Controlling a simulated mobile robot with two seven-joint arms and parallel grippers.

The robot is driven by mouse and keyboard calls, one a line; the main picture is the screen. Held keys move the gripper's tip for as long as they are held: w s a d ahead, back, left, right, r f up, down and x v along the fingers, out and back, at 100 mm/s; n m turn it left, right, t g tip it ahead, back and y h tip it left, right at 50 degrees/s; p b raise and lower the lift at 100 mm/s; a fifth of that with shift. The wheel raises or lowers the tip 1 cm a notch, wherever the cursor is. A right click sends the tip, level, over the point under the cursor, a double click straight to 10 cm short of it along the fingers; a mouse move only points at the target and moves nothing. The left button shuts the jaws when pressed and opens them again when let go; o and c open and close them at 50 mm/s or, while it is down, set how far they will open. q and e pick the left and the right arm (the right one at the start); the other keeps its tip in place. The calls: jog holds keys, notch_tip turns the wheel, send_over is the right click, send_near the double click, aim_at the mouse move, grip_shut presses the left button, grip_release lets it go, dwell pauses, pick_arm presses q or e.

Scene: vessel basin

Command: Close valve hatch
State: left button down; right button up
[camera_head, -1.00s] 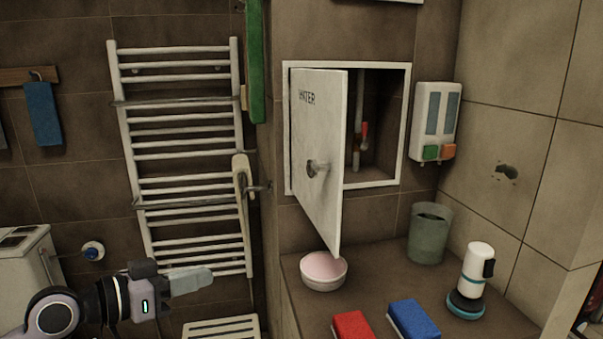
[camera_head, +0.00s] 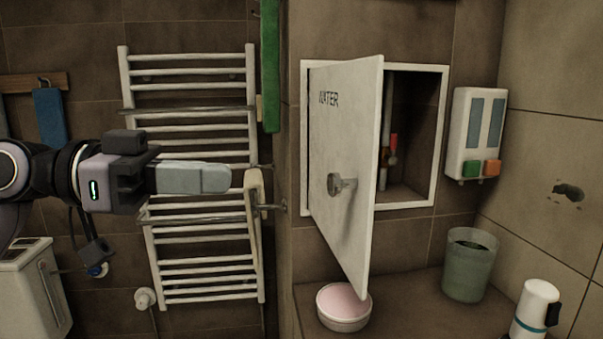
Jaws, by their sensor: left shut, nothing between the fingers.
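The valve hatch door (camera_head: 346,160) is white, marked WATER, and stands ajar, hinged on its left side and swung out toward me. A round metal knob (camera_head: 336,184) sits on its outer face. The white frame (camera_head: 440,130) surrounds a dark recess with a pipe and a red-handled valve (camera_head: 392,150). My left gripper (camera_head: 228,179) is shut and empty. It points right, in front of the towel rack, to the left of the door and apart from it. My right gripper is not in view.
A white towel rack (camera_head: 190,98) stands behind my left gripper. Below the door on the ledge is a pink-topped round dish (camera_head: 343,304). A grey-green cup (camera_head: 469,264), a white bottle (camera_head: 534,308) and a wall dispenser (camera_head: 474,135) are to the right.

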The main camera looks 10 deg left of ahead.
aim_at(329, 181)
pick_arm(q)
jog(key=p+x, duration=0.2)
jog(key=x, duration=0.8)
jog(key=shift+w+d+f, duration=0.1)
jog(key=shift+w+d, duration=0.05)
jog(key=shift+d, duration=0.15)
jog(key=shift+d+p, duration=0.1)
jog(key=shift+p, duration=0.3)
